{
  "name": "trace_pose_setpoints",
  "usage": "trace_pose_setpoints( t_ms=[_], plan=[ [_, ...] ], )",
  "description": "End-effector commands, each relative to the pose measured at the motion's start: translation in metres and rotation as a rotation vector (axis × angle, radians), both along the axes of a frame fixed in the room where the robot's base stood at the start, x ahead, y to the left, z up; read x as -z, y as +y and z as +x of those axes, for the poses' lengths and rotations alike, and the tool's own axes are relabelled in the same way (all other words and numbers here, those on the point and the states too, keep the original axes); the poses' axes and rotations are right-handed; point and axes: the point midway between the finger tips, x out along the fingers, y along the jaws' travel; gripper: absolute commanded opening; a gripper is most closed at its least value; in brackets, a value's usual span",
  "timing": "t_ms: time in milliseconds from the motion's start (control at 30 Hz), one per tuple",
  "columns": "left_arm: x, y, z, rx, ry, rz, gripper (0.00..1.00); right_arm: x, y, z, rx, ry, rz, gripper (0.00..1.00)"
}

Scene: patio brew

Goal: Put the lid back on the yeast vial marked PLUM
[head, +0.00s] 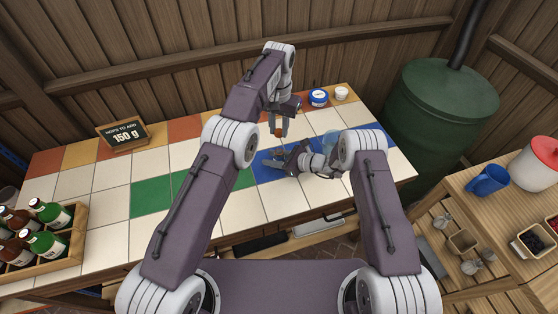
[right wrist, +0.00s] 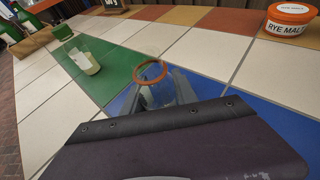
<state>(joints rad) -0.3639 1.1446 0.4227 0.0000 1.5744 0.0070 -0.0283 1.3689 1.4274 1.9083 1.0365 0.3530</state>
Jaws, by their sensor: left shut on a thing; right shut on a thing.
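My right gripper (head: 273,158) is shut on a clear glass vial (right wrist: 152,84) over the blue tiles. In the right wrist view the vial has an orange-brown ring at its top and seems to have no lid. No label shows on it, so I cannot tell whether it is the PLUM one. My left gripper (head: 279,135) points down just above and behind the right gripper. It is shut on a small orange-brown piece (head: 279,131), perhaps a lid. A second glass vessel with pale contents (right wrist: 84,64) is on the green tiles in the right wrist view.
An orange RYE MALT tub (right wrist: 290,20) is on the table. A blue tub (head: 318,98) and a white jar (head: 341,93) stand at the back right. A bottle crate (head: 57,255) and a 150 g sign (head: 123,134) are at left. White tiles at centre left are clear.

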Motion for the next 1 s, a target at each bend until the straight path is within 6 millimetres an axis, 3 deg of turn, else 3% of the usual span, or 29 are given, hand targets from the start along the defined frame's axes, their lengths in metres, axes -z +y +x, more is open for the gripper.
trace_pose_setpoints(
  t_ms=[767, 1000],
  plan=[
    [0.000, 0.000, 0.000, 0.000, 0.000, 0.000, 0.00, 0.000, 0.000, 0.000, 0.000, 0.000, 0.000, 0.00],
    [0.030, 0.001, -0.002, 0.000, 0.004, 0.001, 0.00, 0.000, 0.000, 0.000, 0.000, 0.000, 0.000, 0.00]
  ],
)
